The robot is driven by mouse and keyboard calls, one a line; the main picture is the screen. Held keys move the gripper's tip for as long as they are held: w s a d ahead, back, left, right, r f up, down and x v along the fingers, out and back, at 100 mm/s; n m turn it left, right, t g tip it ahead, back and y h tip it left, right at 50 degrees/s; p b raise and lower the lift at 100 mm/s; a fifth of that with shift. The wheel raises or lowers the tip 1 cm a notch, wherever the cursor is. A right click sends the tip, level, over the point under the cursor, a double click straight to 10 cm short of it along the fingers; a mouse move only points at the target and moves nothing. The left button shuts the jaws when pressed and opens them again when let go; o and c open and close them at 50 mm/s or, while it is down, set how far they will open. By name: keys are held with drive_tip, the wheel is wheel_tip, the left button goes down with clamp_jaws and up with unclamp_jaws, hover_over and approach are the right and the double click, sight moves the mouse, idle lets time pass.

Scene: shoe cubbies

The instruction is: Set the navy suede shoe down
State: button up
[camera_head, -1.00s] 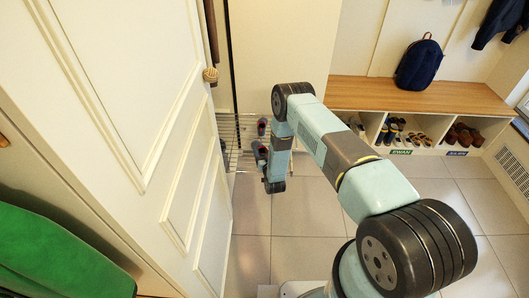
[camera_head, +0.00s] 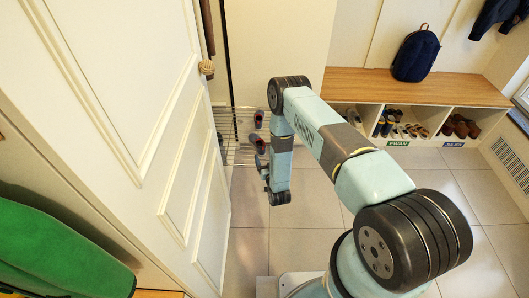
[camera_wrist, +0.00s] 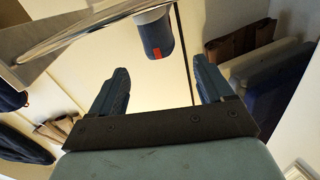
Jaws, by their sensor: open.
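A dark navy shoe with a small red heel tab (camera_wrist: 152,37) shows at the top of the wrist view, against a shiny metal rack (camera_wrist: 95,32). It lies beyond my fingertips, apart from them. In the head view a dark shoe (camera_head: 257,143) rests on the wire rack just past my gripper, with another dark, reddish shoe (camera_head: 258,119) behind it. My gripper (camera_wrist: 158,65) is open with nothing between its fingers. In the head view its fingers are small and partly hidden by my arm.
A white panelled door (camera_head: 150,120) stands close on the left, with a green cloth (camera_head: 55,250) beside it. A wooden bench (camera_head: 420,88) with cubbies of shoes is at the right, a navy backpack (camera_head: 415,55) on it. The tiled floor (camera_head: 330,240) looks clear.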

drive_tip(key=w+d+r+g, duration=0.1)
drive_tip(key=w+r, duration=0.5)
drive_tip(key=r, duration=0.5)
drive_tip(key=w+d+r+g, duration=0.15)
drive_tip(key=w+r, duration=0.45)
drive_tip(key=r, duration=0.6)
drive_tip(key=s+d+r+g+h, duration=0.1)
drive_tip(key=d+r, duration=0.2)
drive_tip(key=r, duration=0.9)
drive_tip(key=s+d+r+g+h, duration=0.1)
drive_tip(key=s+d+r+g, duration=0.15)
drive_tip(key=r, duration=0.85)
drive_tip(key=s+d+r+g+h, duration=0.1)
drive_tip(key=s+d+r, duration=0.2)
drive_tip(key=s+r, duration=0.3)
drive_tip(key=s+d+r+m+g, duration=0.1)
drive_tip(key=s+d+r, duration=0.2)
drive_tip(key=s+r, duration=0.35)
drive_tip(key=s+d+r+g+h, duration=0.1)
drive_tip(key=s+d+r, duration=0.2)
drive_tip(key=s+r, duration=0.3)
drive_tip(key=s+d+r+g, duration=0.1)
drive_tip(key=s+d, duration=0.1)
drive_tip(key=s, duration=1.1)
drive_tip(key=s+d+r+g, duration=0.1)
drive_tip(key=s+d+r, duration=0.1)
drive_tip(key=s, duration=1.1)
drive_tip(key=shift+d+m+g, duration=0.25)
drive_tip(key=shift+m+g, duration=0.15)
drive_tip(key=shift+c, duration=0.4)
